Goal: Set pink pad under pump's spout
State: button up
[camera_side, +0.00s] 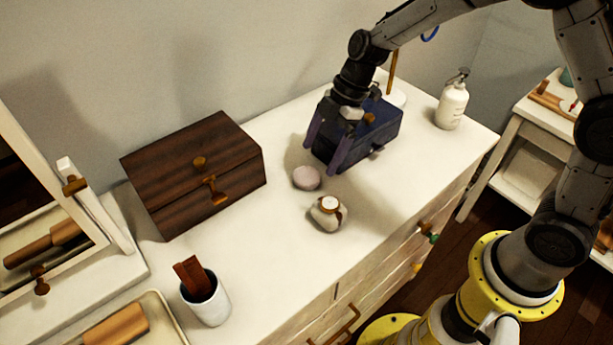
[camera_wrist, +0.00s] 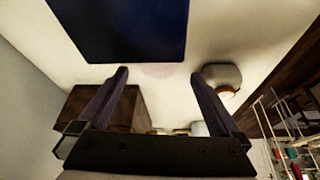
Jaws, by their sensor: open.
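The pink pad (camera_side: 306,178) is a small round disc lying on the white dresser top, left of my gripper (camera_side: 320,160). My gripper is open and empty, fingers pointing down, just in front of a dark blue box and beside the pad. In the wrist view the pad (camera_wrist: 157,70) shows faintly beyond and between the two fingertips (camera_wrist: 160,74), not held. The white pump bottle (camera_side: 452,106) stands upright near the dresser's far right end. Its spout (camera_side: 462,72) is at the top; no pad is beneath it.
The dark blue box (camera_side: 385,128) stands behind my gripper, between pad and pump. A small round jar (camera_side: 328,213) stands close in front of the pad. A brown wooden box (camera_side: 195,165) is at left, a white cup (camera_side: 208,302) at front left. The dresser's front centre is clear.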

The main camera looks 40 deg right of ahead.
aim_at(310, 173)
jog(key=shift+x, duration=2.65)
jog(key=shift+a+r, duration=0.1)
jog(key=c, duration=1.4)
